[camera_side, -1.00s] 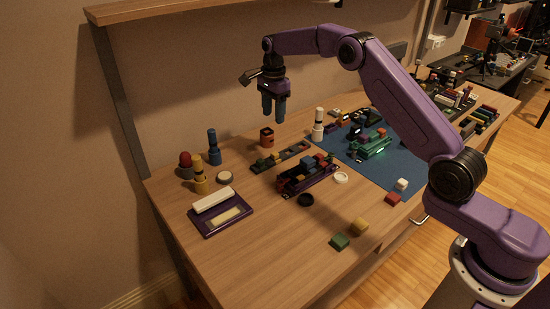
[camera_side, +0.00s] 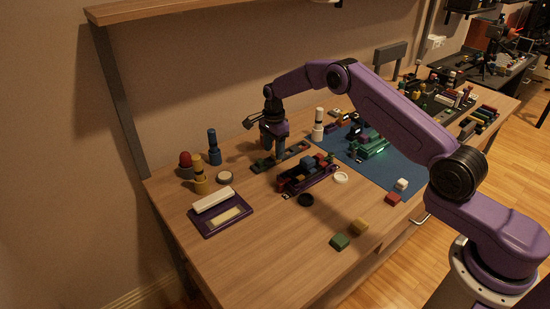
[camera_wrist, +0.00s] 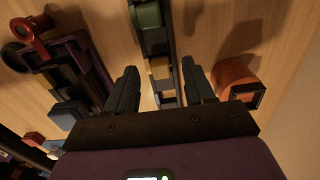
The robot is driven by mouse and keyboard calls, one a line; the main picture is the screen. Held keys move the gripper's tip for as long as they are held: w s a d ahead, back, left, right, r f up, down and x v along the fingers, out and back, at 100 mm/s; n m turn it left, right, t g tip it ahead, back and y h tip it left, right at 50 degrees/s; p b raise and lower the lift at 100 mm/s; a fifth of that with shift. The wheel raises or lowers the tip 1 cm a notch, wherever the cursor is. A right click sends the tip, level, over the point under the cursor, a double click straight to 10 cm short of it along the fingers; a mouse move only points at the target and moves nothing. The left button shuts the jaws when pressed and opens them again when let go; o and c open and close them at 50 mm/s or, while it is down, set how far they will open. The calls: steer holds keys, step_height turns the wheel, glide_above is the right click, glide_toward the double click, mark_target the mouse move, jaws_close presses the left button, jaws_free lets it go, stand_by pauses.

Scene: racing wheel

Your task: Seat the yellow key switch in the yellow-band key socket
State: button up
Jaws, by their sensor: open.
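My gripper (camera_side: 273,148) is lowered over the dark narrow rack (camera_side: 261,167) of coloured pieces. In the wrist view my gripper (camera_wrist: 159,68) is open, with a finger on each side of the rack. A yellow piece (camera_wrist: 160,68), likely the yellow key switch, sits in the rack between the fingers, with no visible grip on it. A green piece (camera_wrist: 147,15) sits further along the same rack. The purple holder (camera_side: 308,178) with several coloured pieces stands nearby. I cannot make out a yellow-band socket.
An orange cup (camera_wrist: 237,78) stands close to the right finger in the wrist view. A white-topped post (camera_side: 318,125) stands behind the purple holder. Loose yellow (camera_side: 360,226) and green (camera_side: 340,241) blocks lie near the front.

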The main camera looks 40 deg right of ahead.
steer(key=shift+f, duration=0.65)
jaws_close()
steer(key=shift+r, duration=0.1)
steer(key=shift+r, duration=0.5)
step_height(320, 180, up, 2)
steer(key=shift+r, duration=0.15)
steer(key=s+a+r, duration=0.2)
steer(key=s+r, duration=0.5)
steer(key=s, duration=0.5)
steer(key=shift+s+r, duration=0.25)
